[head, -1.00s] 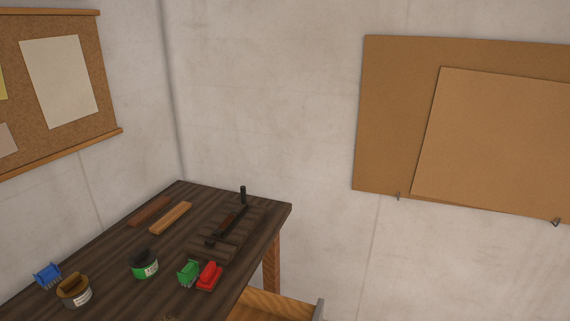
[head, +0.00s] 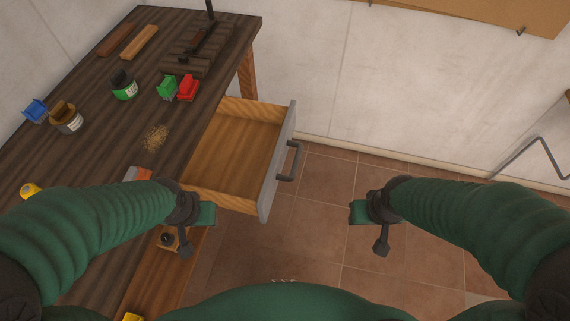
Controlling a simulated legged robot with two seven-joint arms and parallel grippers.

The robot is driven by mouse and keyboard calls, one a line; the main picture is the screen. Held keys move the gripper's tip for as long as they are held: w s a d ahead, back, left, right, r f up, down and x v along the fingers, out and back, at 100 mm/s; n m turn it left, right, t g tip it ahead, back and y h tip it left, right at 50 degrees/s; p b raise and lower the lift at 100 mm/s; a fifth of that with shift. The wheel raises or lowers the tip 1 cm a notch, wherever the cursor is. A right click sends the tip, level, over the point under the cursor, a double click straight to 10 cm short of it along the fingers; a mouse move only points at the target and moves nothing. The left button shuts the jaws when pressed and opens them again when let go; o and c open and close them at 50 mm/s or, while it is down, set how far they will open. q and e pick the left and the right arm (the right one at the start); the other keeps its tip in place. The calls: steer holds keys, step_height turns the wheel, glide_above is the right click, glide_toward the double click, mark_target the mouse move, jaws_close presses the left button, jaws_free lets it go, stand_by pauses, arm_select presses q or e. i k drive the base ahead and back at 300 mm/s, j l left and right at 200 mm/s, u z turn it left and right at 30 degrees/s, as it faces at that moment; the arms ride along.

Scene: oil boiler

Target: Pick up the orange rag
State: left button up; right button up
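No piece that I can clearly tell as an orange rag shows in the head view. A small orange and grey item (head: 138,173) lies on the dark workbench (head: 95,140) by its front edge, partly hidden behind my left arm; I cannot tell whether it is cloth. My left gripper (head: 190,232) hangs over the bench's front side, below the open drawer's near corner. My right gripper (head: 370,228) is over the tiled floor, right of the drawer. Nothing visible is held in either one; whether their fingers are open or shut is unclear.
An open, empty wooden drawer (head: 235,150) with a grey front juts from the bench. Green and red brushes (head: 187,88), a green tin (head: 124,88), a brown tin (head: 66,120), a blue brush (head: 35,110) and wood shavings (head: 156,138) are on top. Floor (head: 330,180) right of the drawer is clear.

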mark_target(134, 173)
steer(key=l+u, duration=0.15)
steer(key=u, duration=0.15)
steer(key=k+l+u, duration=0.1)
steer(key=u, duration=0.2)
steer(key=l+u, duration=0.15)
steer(key=u, duration=0.75)
steer(key=i, duration=0.25)
